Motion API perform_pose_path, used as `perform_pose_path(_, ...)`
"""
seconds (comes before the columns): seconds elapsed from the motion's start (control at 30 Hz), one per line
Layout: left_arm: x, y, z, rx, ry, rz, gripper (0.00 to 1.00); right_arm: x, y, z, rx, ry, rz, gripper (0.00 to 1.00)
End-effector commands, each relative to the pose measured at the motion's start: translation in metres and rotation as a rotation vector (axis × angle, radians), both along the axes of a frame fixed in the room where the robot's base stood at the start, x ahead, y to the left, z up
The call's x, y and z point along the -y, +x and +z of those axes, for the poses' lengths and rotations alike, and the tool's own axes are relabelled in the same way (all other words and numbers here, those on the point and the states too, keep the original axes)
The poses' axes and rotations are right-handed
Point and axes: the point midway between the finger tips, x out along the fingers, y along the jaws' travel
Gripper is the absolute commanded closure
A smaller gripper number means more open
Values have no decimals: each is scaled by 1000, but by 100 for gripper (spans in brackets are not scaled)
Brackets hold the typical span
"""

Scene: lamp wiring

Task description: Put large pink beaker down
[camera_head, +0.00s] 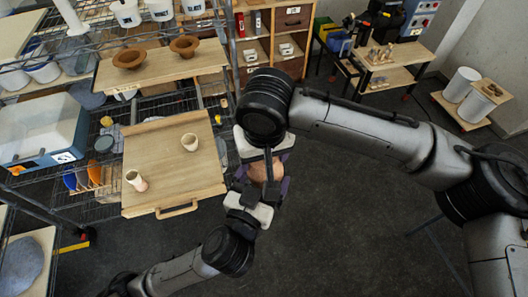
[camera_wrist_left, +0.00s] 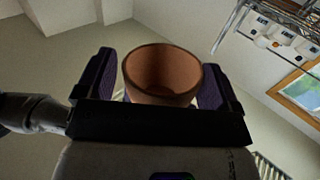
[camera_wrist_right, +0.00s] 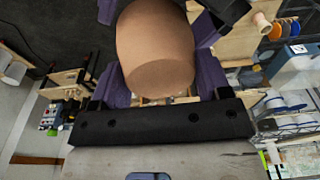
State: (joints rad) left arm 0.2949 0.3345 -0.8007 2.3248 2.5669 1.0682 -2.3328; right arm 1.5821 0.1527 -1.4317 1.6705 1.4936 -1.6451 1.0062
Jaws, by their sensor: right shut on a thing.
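The large pink beaker, which looks reddish-brown, is held up between my two grippers in the head view (camera_head: 264,171). My right gripper (camera_head: 268,160) reaches it from above and is shut on it; the right wrist view shows the beaker's rounded side and base (camera_wrist_right: 157,50) between the fingers. My left gripper (camera_head: 252,195) is below it. In the left wrist view the beaker's open rim (camera_wrist_left: 162,65) lies between the left fingers, with gaps on both sides, so that gripper looks open. The contact points are partly hidden in the head view.
A wooden board (camera_head: 160,170) with a handle, left of the grippers, carries a small cream beaker (camera_head: 189,142) and a pinkish vessel (camera_head: 137,181). Much of it is bare. Two brown bowls stand on the shelf board behind (camera_head: 150,76). Wire racks flank the left side.

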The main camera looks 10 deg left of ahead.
Motion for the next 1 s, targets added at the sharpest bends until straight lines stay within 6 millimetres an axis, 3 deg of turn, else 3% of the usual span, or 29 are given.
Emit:
perform_pose_path(0.2,2,-1,2,3,-4,-6,0,-3,-3,-1,-3,3,9,61)
perform_pose_path(0.5,1,-4,-8,-21,-3,-3,0,-1,-1,0,0,1,3,61)
perform_pose_path(0.57,1,-9,-20,-48,-2,-3,0,-1,-1,0,0,1,3,61)
perform_pose_path(0.77,2,-47,-87,-231,-32,11,0,0,0,0,0,0,2,61)
perform_pose_path(0.9,-16,-75,-131,-371,-77,82,0,0,0,0,0,0,1,61)
perform_pose_path(1.0,-40,-92,-151,-424,-84,174,0,0,0,0,1,0,1,61)
